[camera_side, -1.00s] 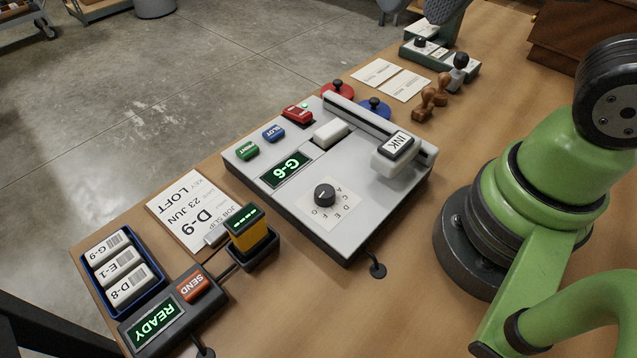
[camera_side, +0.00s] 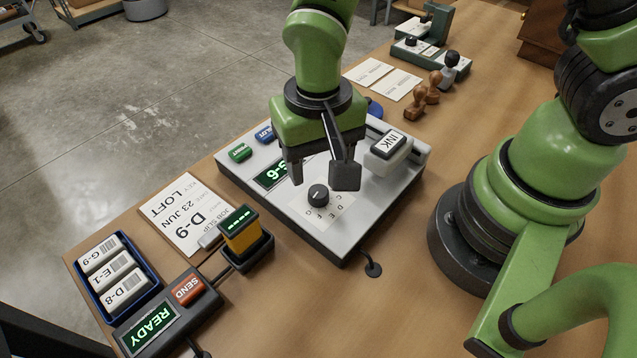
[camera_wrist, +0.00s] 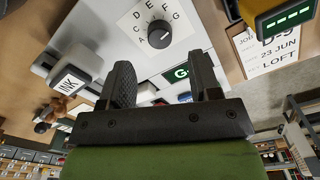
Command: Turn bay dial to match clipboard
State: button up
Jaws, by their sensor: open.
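The black dial (camera_side: 318,195) sits on a pale lettered plate on the grey bay machine (camera_side: 345,245). In the wrist view the dial (camera_wrist: 159,36) has letters from A to G around it; its exact pointing is hard to read. My gripper (camera_side: 320,181) is open above the machine, its fingers on either side of the dial in the side view, holding nothing. In the wrist view my gripper (camera_wrist: 162,68) appears apart from the dial. The slip (camera_side: 190,215) on the table reads D-9, 23 JUN, LOFT.
An INK block (camera_side: 387,146) stands right of the gripper on the machine. A yellow block (camera_side: 241,235), a READY box (camera_side: 150,333) with a SEND button, and a blue tray (camera_side: 155,291) of labelled blocks lie front left. Wooden stamps (camera_side: 425,98) stand behind.

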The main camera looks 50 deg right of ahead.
aim_at(319, 191)
notch_tip(319, 191, down, 6)
jog(key=shift+r, duration=0.1)
dwell(0.4)
jog(key=c, duration=0.9)
